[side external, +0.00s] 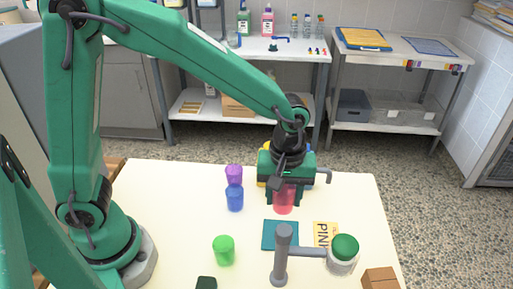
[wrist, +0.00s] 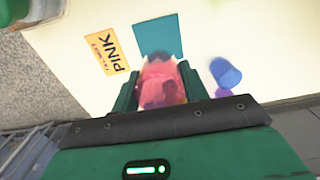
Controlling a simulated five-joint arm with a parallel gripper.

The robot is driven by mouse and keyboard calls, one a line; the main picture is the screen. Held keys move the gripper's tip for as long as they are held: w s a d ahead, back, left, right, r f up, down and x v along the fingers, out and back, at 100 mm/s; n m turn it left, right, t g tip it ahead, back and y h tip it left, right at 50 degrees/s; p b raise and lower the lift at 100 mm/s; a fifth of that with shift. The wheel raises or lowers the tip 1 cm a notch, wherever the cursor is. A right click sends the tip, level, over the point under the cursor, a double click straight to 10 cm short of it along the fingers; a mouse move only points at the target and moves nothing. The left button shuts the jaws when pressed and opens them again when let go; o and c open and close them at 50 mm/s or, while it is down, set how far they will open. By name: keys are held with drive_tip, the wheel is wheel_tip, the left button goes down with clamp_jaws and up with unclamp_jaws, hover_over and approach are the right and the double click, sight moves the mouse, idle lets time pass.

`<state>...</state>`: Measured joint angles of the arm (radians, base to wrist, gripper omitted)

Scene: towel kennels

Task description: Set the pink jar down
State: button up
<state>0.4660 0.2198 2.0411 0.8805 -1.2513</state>
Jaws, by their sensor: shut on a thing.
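The pink jar (side external: 284,200) is between the fingers of my gripper (side external: 284,196), which is shut on it. It also shows between the two dark green fingers (wrist: 160,85) in the wrist view. In the side view it is just behind the teal square mat (side external: 280,236); I cannot tell if its base touches the table. The wrist view shows the mat (wrist: 158,35) just beyond the jar. A yellow card reading PINK (side external: 324,235) lies beside the mat, and also shows in the wrist view (wrist: 106,53).
A blue jar (side external: 235,199) and a purple jar (side external: 234,174) stand left of my gripper. A green jar (side external: 224,250) is nearer the front. A grey post with a side arm (side external: 282,258) and a green-topped round piece (side external: 344,249) stand in front of the mat. A brown block (side external: 381,279) is front right.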

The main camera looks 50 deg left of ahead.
sight(283, 213)
drive_tip(key=shift+f, duration=3.15)
drive_tip(key=shift+f, duration=0.1)
drive_tip(key=shift+f, duration=1.75)
drive_tip(key=shift+f, duration=0.1)
drive_tip(key=o, duration=1)
wheel_tip(283, 213, up, 12)
drive_tip(key=shift+r, duration=0.15)
